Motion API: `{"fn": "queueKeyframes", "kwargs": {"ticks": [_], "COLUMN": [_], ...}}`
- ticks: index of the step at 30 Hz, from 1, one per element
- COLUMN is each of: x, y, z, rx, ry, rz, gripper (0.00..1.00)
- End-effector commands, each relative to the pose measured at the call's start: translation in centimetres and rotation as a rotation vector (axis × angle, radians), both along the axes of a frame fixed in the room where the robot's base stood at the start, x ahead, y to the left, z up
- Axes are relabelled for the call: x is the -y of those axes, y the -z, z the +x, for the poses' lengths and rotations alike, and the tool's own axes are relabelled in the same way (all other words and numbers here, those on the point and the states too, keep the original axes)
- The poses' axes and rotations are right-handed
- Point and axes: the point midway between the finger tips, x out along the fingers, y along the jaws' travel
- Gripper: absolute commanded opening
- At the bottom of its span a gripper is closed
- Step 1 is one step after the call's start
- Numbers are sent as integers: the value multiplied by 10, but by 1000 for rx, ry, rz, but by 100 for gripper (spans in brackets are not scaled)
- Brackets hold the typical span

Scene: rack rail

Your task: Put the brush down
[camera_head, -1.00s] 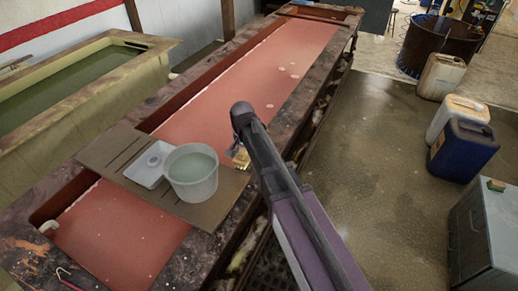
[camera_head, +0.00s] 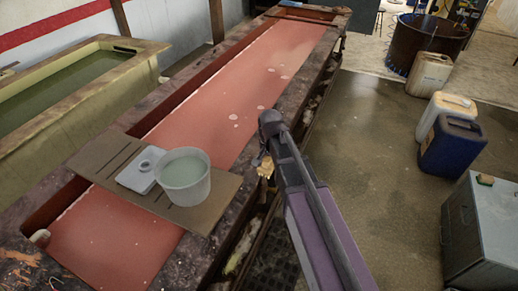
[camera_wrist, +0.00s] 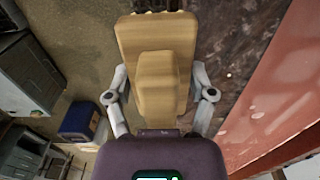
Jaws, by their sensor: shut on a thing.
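The brush (camera_wrist: 158,50) is a tan wooden block with a raised grip and dark bristles just visible at the top of the wrist view. My gripper (camera_wrist: 160,90) is shut on it, one grey finger on each side of the raised grip. In the head view, the brush (camera_head: 265,168) is a small yellowish patch at the end of my arm, partly hidden by it. It appears over the right-hand rim of the long trough (camera_head: 225,115), right of the brown board. I cannot tell its height above the rim.
A brown board (camera_head: 215,207) lies across the trough and carries a white bucket (camera_head: 183,178) and a flat white container (camera_head: 138,172). Jerrycans, including a blue one (camera_head: 453,148), and a grey cabinet (camera_head: 485,230) stand on the floor at right. A greenish basin (camera_head: 70,85) is at left.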

Motion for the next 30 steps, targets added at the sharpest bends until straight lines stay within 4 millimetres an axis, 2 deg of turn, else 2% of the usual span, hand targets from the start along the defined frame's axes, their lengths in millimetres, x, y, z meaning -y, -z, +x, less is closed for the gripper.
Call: {"fn": "queueKeyframes", "kwargs": {"ticks": [4,8,24,30], "x": [-1,-4,-31,-39], "y": [0,2,11,13], "z": [3,14,108,135], "rx": [0,0,0,0], "ry": [0,0,0,0], "rz": [0,0,0,0], "gripper": [32,32,32,32]}}
